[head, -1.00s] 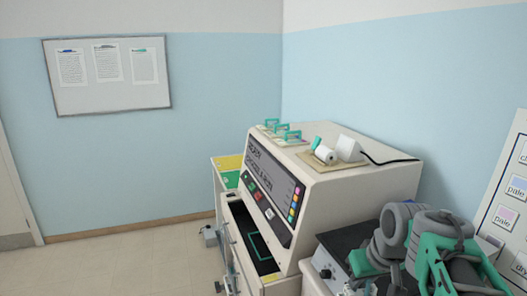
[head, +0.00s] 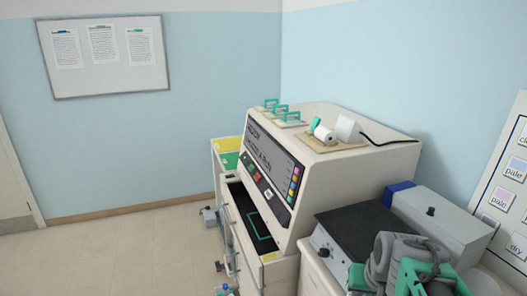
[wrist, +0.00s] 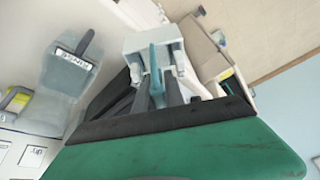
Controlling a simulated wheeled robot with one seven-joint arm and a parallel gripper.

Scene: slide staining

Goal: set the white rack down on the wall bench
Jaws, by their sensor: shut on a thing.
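The white rack (wrist: 150,42) shows in the wrist view, beyond my gripper, with a blue-teal upright handle (wrist: 157,68). My gripper (wrist: 160,95) is shut on this handle, its dark fingers either side of it. In the head view my arm's grey and green end is at the bottom right, cut by the frame edge; the fingertips and the rack are hidden there. The wall bench (head: 311,280) shows as a pale top and front beside the big machine, partly covered by equipment. I cannot tell whether the rack touches anything below it.
A black-topped box with knobs (head: 365,235) and a grey box with a blue end (head: 440,222) stand on the bench. A large cream machine (head: 340,170) is to their left. A grey-blue container labelled RINSE (wrist: 75,68) is at the wrist view's left.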

